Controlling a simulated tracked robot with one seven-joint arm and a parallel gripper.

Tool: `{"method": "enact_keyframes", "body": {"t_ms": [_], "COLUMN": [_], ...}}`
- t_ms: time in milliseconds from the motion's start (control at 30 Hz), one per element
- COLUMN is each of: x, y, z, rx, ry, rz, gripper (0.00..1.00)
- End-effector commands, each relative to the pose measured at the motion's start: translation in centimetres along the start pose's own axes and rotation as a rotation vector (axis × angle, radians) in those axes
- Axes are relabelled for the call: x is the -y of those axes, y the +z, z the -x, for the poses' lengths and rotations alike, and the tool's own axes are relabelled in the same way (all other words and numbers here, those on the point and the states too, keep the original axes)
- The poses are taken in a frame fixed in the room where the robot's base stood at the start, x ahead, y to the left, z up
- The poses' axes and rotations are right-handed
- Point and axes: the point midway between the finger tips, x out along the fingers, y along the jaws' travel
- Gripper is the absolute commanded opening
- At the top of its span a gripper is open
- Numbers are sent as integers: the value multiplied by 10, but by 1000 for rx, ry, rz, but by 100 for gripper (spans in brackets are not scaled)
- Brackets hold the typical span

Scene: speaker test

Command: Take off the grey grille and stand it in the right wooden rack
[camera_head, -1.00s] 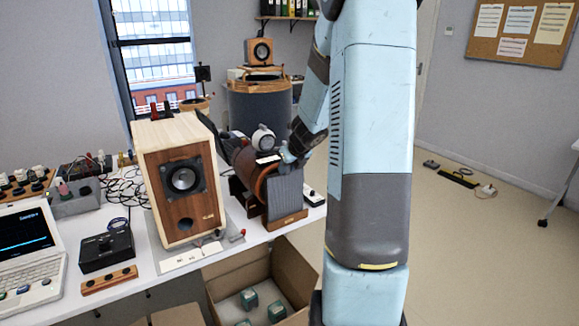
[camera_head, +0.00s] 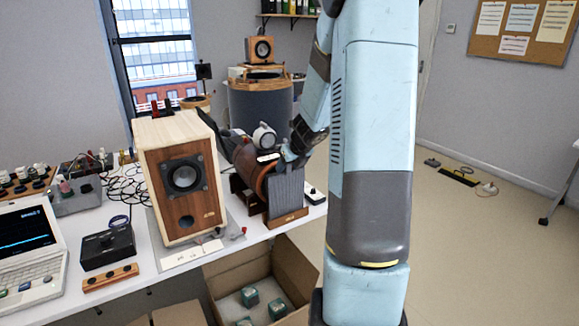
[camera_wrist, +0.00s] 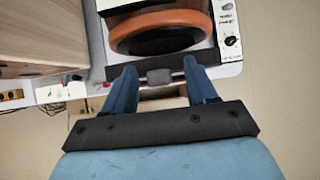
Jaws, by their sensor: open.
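The grey grille (camera_head: 286,193) stands upright in a wooden rack (camera_head: 288,218) at the table's front edge, in front of the orange-rimmed round speaker (camera_head: 262,180). My gripper (camera_head: 288,155) is just above the grille's top. In the wrist view, my open fingers (camera_wrist: 160,74) are spread on both sides of a small grey tab (camera_wrist: 160,76) on the grille's dark top edge. The fingers look apart from the tab. The speaker's orange ring (camera_wrist: 160,19) lies beyond the fingertips. The grille's lower edge is hidden inside the rack.
A wooden box speaker (camera_head: 184,178) stands left of the round speaker. A cardboard box (camera_head: 232,268) with several small teal boxes is on the floor below the table front. A small white device (camera_head: 313,195) lies right of the grille. The floor at right is mostly clear.

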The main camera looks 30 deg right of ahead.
Motion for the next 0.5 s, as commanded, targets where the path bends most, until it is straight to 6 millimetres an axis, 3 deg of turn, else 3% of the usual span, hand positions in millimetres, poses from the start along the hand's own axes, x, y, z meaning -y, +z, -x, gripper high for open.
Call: {"method": "enact_keyframes", "body": {"t_ms": [500], "x": [0], "y": [1], "z": [74], "rx": [3], "ry": [-2], "rz": [2], "gripper": [57]}}
